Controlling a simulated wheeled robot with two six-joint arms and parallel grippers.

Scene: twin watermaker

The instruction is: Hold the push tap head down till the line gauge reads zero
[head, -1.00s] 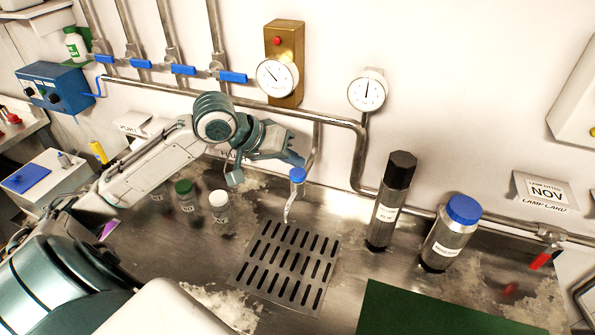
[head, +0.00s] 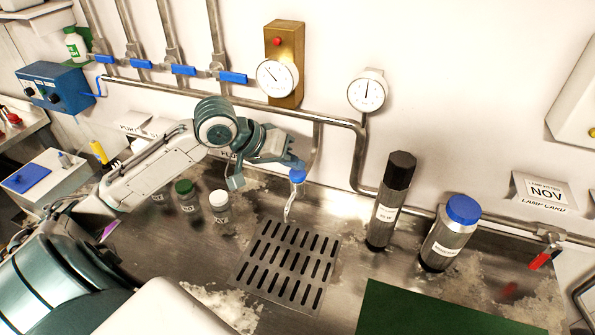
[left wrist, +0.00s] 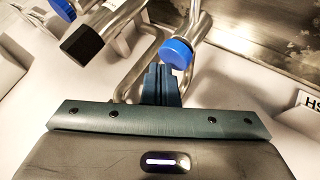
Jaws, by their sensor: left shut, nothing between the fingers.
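The push tap has a blue head (head: 297,177) on a thin curved metal spout above the drain grate. My left gripper (head: 296,163) is shut and empty, its fingertips at the top of the blue head; whether they press it down I cannot tell. In the left wrist view the shut fingers (left wrist: 161,84) are close beside the blue tap head (left wrist: 177,54). One round gauge (head: 367,92) sits on the pipe with its needle near upright. Another gauge (head: 277,77), on a brass plate, has its needle toward upper left. No label shows which is the line gauge. My right gripper is out of view.
A black-capped cylinder (head: 389,203) and a blue-lidded jar (head: 449,236) stand right of the drain grate (head: 284,268). Small bottles with green (head: 187,197) and white (head: 219,206) caps stand below my left arm. A green mat (head: 440,313) lies in front.

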